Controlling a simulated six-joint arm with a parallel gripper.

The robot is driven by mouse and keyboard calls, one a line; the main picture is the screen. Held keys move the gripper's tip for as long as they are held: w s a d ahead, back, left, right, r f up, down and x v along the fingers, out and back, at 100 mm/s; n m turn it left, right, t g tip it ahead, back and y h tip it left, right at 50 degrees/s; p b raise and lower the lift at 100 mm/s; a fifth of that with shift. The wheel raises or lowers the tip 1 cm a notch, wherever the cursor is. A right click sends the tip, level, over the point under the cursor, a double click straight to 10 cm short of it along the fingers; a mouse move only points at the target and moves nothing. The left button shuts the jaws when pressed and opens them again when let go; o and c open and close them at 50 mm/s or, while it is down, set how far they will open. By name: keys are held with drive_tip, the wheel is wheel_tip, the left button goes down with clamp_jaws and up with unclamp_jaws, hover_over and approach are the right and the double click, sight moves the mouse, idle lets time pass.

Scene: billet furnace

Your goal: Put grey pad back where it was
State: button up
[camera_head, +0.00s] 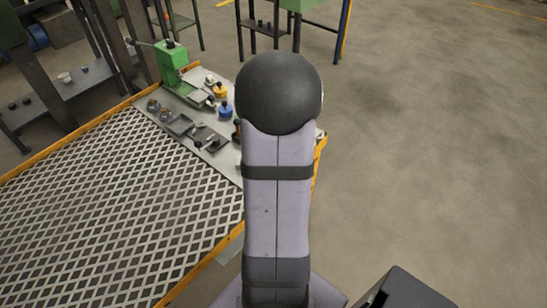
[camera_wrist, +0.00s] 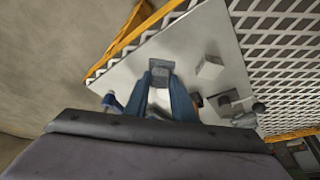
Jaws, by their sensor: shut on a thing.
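In the wrist view my gripper (camera_wrist: 160,75) shows two blue fingers reaching over a light grey plate. A dark grey, squarish pad (camera_wrist: 160,66) sits between the fingertips, and the fingers are shut on it. The plate shows around the pad; I cannot tell whether the pad touches it. In the head view my own arm hides the gripper and the pad.
A pale block (camera_wrist: 210,67) and a dark tray (camera_wrist: 228,99) lie right of the fingers. The plate (camera_wrist: 120,78) is bare left of the pad. In the head view, a green press (camera_head: 171,62) and blue-and-yellow knobbed parts (camera_head: 225,110) crowd the plate beside the grating (camera_head: 110,215).

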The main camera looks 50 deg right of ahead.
drive_tip(key=shift+f, duration=2.35)
drive_tip(key=shift+f, duration=0.1)
drive_tip(key=shift+f+b, duration=0.15)
drive_tip(key=shift+b, duration=0.15)
drive_tip(key=o, duration=1)
drive_tip(key=shift+r, duration=0.45)
drive_tip(key=v, duration=1.1)
drive_tip(key=shift+s+a+r+p, duration=0.15)
drive_tip(key=shift+r+p, duration=0.1)
drive_tip(key=shift+p, duration=0.15)
